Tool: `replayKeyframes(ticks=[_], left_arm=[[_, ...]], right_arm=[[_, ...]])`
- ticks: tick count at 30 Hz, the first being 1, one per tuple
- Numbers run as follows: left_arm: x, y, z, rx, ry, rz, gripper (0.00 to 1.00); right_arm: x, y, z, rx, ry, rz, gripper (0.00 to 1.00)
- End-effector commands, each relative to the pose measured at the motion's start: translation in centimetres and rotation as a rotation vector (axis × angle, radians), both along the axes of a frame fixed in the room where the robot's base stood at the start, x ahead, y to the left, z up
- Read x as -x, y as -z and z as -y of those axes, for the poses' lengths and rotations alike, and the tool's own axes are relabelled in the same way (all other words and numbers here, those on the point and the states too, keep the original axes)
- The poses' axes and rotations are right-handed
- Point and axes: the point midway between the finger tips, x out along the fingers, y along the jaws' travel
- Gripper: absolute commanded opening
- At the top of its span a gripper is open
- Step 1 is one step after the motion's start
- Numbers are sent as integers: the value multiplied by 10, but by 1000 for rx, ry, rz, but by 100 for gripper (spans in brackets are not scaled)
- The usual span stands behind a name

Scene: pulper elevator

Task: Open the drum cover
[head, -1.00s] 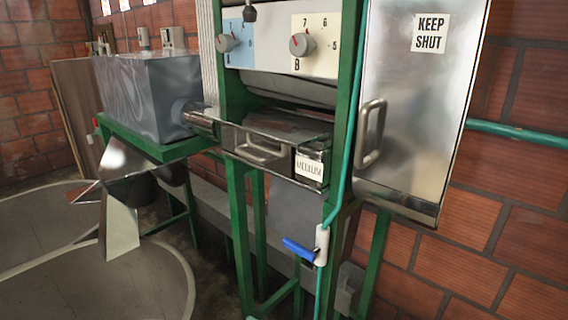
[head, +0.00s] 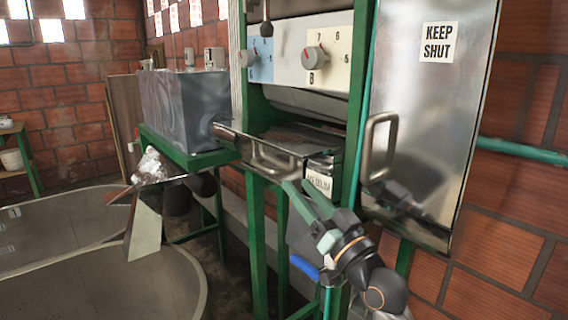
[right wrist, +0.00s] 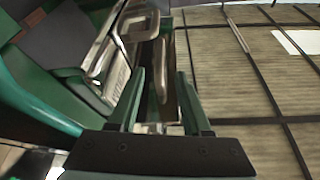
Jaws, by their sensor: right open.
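A silver metal cover with a bar handle (head: 275,163) projects from the front of the green-framed machine, below the dial panel. A white label (head: 319,182) is at its right end; its word is unclear. A tall metal panel marked KEEP SHUT (head: 425,90) stands to its right, with its own upright handle (head: 379,145). Both look closed. My right gripper (head: 297,187) is open and empty, just below and in front of the cover's right end, near the label. In the right wrist view its fingers (right wrist: 158,78) are apart, with metal handle parts beyond them. My left gripper is not in view.
Two dials (head: 316,56) sit above the cover. A grey tank (head: 185,105) and a metal chute (head: 143,222) stand left, over large round basins (head: 150,285). A brick wall is behind.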

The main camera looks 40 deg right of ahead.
Motion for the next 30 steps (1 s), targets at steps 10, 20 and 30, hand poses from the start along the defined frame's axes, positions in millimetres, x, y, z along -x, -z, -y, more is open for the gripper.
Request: replayKeyframes(ticks=[10, 20, 30], left_arm=[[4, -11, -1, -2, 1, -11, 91], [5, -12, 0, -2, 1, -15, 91], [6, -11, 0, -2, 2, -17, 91]], right_arm=[[-54, -22, 1, -2, -1, 0, 48], [-67, -26, 1, 0, 0, -1, 48], [-66, -25, 1, 0, 0, -2, 27]])
